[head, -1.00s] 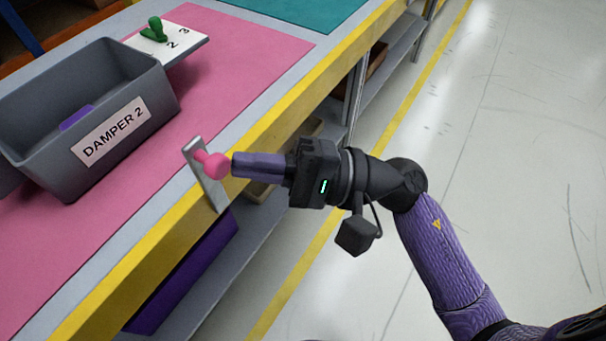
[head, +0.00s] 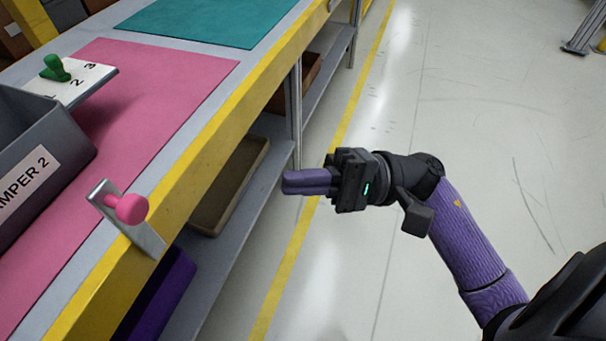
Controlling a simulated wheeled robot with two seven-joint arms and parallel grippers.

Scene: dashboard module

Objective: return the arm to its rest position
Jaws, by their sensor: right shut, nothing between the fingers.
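My right gripper (head: 288,183) is shut and empty, its purple fingers together. It hangs over the floor beside the bench, to the right of the yellow edge and clear of it. My right arm (head: 462,228) comes in from the lower right. A pink knob (head: 131,208) on a grey metal bracket (head: 142,233) stands at the bench's front edge; the gripper is well apart from it. My left gripper is not in view.
A grey bin (head: 50,130) labelled damper 2 and a numbered white plate with a green lever (head: 56,68) are on the bench's pink mat (head: 165,80). Shelves below hold a tan tray (head: 232,185) and a purple bin (head: 160,295). The floor (head: 480,130) at right is open.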

